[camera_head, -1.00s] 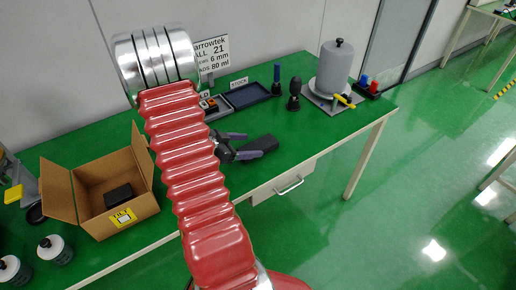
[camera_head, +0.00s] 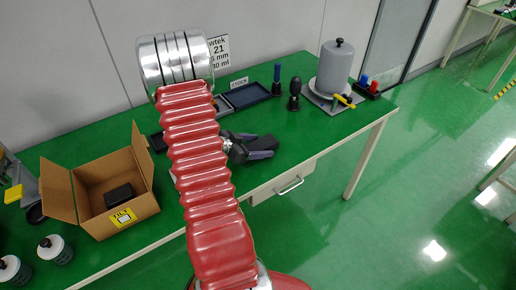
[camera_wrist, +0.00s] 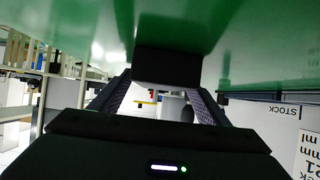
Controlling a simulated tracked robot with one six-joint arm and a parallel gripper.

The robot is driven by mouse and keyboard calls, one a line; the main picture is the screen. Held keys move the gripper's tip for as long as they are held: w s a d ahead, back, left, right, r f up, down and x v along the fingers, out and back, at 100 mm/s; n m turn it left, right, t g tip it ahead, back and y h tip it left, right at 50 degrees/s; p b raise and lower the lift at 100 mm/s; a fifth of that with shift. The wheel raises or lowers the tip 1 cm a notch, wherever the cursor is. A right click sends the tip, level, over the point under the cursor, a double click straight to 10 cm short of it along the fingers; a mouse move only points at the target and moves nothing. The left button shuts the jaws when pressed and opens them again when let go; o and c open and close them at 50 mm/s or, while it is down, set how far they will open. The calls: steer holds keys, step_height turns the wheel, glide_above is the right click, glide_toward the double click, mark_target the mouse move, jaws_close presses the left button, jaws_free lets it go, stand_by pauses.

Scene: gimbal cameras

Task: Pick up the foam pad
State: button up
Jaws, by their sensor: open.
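A dark, flat-faced block, which looks like the foam pad (camera_head: 264,142), lies on the green table near its front edge. In the wrist view the dark block (camera_wrist: 167,66) shows against the upside-down green tabletop, centred between my fingers. My gripper (camera_head: 254,146) is open at the block, with one finger on its near side and the other on its far side. In the wrist view my gripper (camera_wrist: 160,88) has its fingers apart, and I cannot tell whether they touch the block. My red arm hides part of the table.
An open cardboard box (camera_head: 88,208) with a black block (camera_head: 118,195) inside stands at the left. Bottles (camera_head: 55,250) stand in front. A dark tray (camera_head: 246,96), a black bulb-shaped tool (camera_head: 294,94) and a grey canister (camera_head: 335,68) stand behind. The table's right front is clear.

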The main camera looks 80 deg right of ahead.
mark_target(258, 145)
steer(key=c, duration=1.1)
steer(key=shift+r, duration=0.1)
steer(key=shift+r, duration=4.9)
